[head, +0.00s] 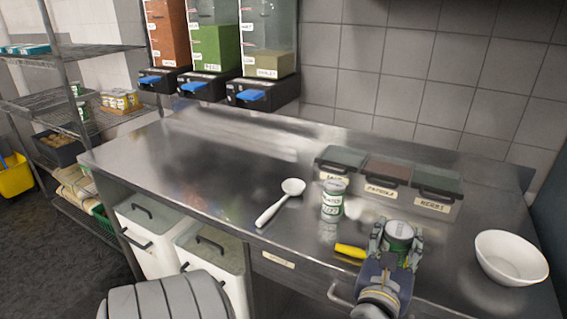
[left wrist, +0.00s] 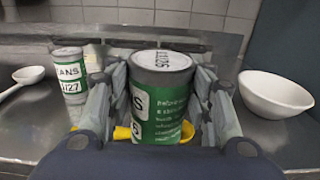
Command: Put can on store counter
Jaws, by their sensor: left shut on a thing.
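My left gripper (head: 396,243) is shut on a green and white can (head: 399,231) over the right part of the steel counter (head: 190,165). In the left wrist view the held can (left wrist: 162,100) stands upright between the two fingers (left wrist: 160,108), its grey lid up. I cannot tell if its base touches the counter. A second, similar can (head: 332,201) stands upright on the counter to the left; it also shows in the left wrist view (left wrist: 69,77). My right gripper is not in view.
A white ladle (head: 281,202) lies left of the standing can. A yellow-handled object (head: 350,250) lies beside my gripper. A white bowl (head: 510,257) is at right. Labelled bins (head: 386,181) stand behind, dispensers (head: 213,87) at back left. The counter's left part is clear.

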